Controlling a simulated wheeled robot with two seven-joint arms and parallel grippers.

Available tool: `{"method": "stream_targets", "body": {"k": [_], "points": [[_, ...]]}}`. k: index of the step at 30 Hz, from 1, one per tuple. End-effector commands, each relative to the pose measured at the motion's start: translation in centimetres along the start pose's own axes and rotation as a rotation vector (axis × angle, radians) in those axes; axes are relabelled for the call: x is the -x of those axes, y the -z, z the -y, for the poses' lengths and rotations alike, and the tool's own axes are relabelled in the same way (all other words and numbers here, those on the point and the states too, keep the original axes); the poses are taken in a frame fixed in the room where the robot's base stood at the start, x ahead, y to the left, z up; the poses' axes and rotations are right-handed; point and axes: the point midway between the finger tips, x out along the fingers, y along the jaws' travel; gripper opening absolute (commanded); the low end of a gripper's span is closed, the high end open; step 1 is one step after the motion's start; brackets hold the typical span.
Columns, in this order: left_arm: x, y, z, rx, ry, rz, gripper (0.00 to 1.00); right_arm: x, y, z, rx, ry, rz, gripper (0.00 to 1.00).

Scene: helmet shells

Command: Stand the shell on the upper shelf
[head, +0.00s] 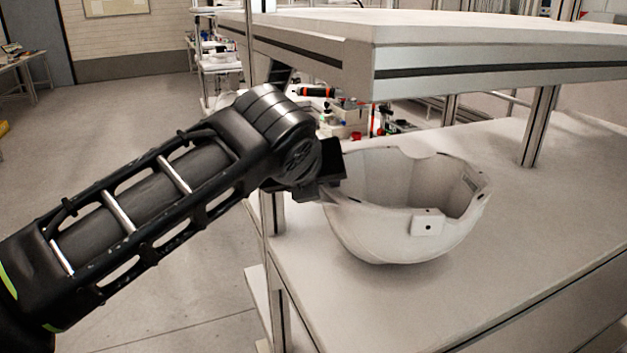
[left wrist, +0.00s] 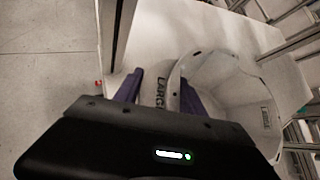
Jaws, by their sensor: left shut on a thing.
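The white helmet shell (head: 407,226) is open side up over the lower shelf (head: 520,275) of the workbench, near its left end. I cannot tell whether its rounded bottom touches the surface. My left gripper (head: 330,180) is shut on the shell's left rim; the fingertips are mostly hidden in the head view. In the left wrist view the fingers (left wrist: 160,92) straddle the rim of the shell (left wrist: 232,85), beside the printed word LARGE. The upper shelf (head: 440,60) is above and behind the shell. My right gripper is not in view.
A metal post (head: 541,125) stands behind the shell to the right. Bottles and small parts (head: 350,118) show behind, under the upper shelf. The lower shelf is clear to the right of the shell. Open floor (head: 120,130) lies to the left.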

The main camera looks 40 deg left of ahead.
Motion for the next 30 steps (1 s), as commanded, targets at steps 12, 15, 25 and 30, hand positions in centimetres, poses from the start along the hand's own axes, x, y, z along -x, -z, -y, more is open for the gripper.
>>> {"method": "stream_targets", "body": {"k": [12,15,25,30], "points": [[-0.24,0.29,-0.09,0.002,0.002,0.002,0.00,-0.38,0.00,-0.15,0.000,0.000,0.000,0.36],[-0.36,0.44,-0.13,0.002,0.002,0.002,0.00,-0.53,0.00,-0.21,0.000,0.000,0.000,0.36],[-0.57,0.69,-0.21,0.002,0.002,0.002,0.56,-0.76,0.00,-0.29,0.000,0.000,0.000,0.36],[-0.60,0.72,-0.23,0.001,0.001,0.001,0.69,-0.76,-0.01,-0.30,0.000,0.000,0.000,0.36]]}}
